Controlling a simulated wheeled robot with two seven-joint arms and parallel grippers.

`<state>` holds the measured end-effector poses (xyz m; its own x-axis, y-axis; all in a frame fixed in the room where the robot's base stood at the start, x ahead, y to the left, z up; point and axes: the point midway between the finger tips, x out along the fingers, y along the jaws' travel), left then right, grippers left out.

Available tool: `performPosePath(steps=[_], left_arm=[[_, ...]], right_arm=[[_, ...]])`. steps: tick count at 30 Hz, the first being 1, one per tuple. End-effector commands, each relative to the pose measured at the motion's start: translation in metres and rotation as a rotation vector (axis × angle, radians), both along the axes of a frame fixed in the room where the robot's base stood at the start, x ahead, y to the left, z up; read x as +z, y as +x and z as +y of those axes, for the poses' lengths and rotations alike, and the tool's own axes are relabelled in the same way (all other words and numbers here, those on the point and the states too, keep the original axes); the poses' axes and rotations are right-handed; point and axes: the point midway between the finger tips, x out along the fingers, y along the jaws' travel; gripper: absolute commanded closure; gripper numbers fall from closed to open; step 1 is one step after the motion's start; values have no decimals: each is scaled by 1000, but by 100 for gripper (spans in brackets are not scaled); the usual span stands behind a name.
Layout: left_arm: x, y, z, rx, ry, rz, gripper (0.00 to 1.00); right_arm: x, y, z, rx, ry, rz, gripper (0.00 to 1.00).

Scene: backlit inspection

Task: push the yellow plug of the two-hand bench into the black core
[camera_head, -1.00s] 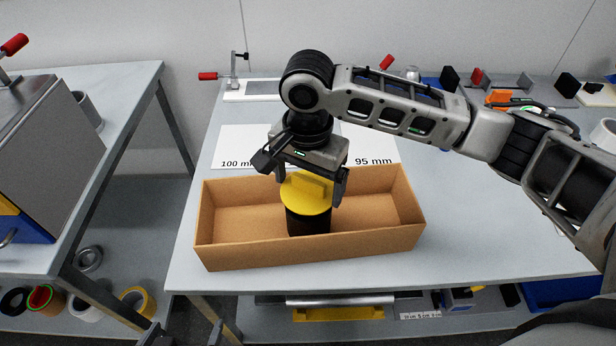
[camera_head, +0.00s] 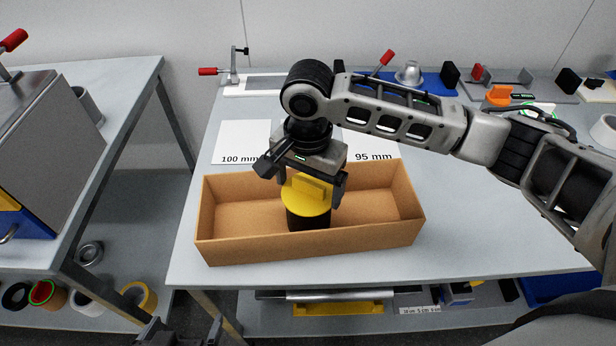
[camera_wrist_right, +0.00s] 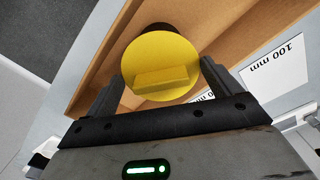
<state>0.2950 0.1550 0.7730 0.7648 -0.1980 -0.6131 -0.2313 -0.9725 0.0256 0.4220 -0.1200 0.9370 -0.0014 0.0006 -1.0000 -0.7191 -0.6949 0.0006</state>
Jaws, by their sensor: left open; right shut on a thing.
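The yellow plug (camera_head: 306,196), a round disc with a raised block on top, sits at the top of the black core (camera_head: 309,221). The core stands upright in an open cardboard box (camera_head: 320,251). My right gripper (camera_head: 312,192) comes from above and is shut on the plug, with a finger at either side. In the right wrist view the yellow disc (camera_wrist_right: 162,62) lies between the fingers and hides most of the core. How deep the plug sits in the core is hidden. My left gripper (camera_head: 183,332) is open and empty at the bottom edge, away from the box.
A card marked 100 mm (camera_head: 240,141) and one marked 95 mm (camera_head: 372,145) lie behind the box. A red-handled clamp (camera_head: 232,75) stands at the back left. Several small fixtures line the back right. The table right of the box is clear.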

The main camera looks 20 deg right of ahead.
Motion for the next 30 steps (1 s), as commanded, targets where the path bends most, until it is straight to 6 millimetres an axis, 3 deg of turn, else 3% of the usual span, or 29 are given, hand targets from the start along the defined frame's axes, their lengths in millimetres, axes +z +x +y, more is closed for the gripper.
performPosePath(steps=[25,26,30], left_arm=[[1,0,1,1,1,2,0],[1,0,1,1,1,2,0],[1,-1,0,1,1,2,0]], right_arm=[[-17,0,0,-1,0,0,32],[-17,0,0,-1,0,0,2],[-16,0,0,-1,0,0,0]])
